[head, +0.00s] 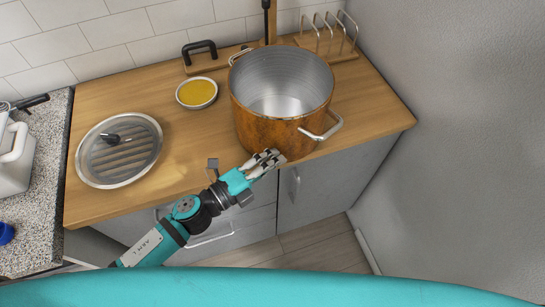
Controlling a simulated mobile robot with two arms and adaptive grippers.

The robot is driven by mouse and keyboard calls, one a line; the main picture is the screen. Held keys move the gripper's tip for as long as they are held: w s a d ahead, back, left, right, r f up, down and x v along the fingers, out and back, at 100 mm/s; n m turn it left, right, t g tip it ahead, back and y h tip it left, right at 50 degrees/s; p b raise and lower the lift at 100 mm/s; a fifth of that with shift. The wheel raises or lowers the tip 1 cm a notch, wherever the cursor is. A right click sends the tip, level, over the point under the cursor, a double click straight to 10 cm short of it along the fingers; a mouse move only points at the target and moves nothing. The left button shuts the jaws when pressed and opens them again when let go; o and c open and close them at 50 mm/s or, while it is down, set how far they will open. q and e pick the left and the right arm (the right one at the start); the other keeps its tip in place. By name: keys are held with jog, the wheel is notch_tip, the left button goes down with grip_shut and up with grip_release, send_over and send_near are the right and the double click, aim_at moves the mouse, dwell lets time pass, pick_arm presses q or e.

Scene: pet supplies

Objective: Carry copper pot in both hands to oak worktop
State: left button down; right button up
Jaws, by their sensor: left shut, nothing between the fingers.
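The copper pot (262,128) stands upright on the wooden worktop (190,142), towards its right end. It is open at the top, with a bare grey metal inside. One handle (322,127) faces front right and the other (240,57) faces back left. My left gripper (272,158) is at the lower front of the pot, near the worktop's front edge. Its fingers are shut with nothing between them. I cannot tell whether they touch the pot. My right gripper is not in view.
A glass lid (119,150) lies on the worktop at left, with a small yellow-filled dish (197,93) between it and the pot. A wooden rack (340,50) stands behind the pot. A grey wall (460,120) closes the right side. A speckled counter (35,190) is at far left.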

aim_at(266, 147)
pick_arm(q)
jog(key=w, duration=0.5)
jog(key=shift+w+d, duration=0.2)
jog(key=shift+w, duration=0.2)
jog(key=shift+s, duration=0.1)
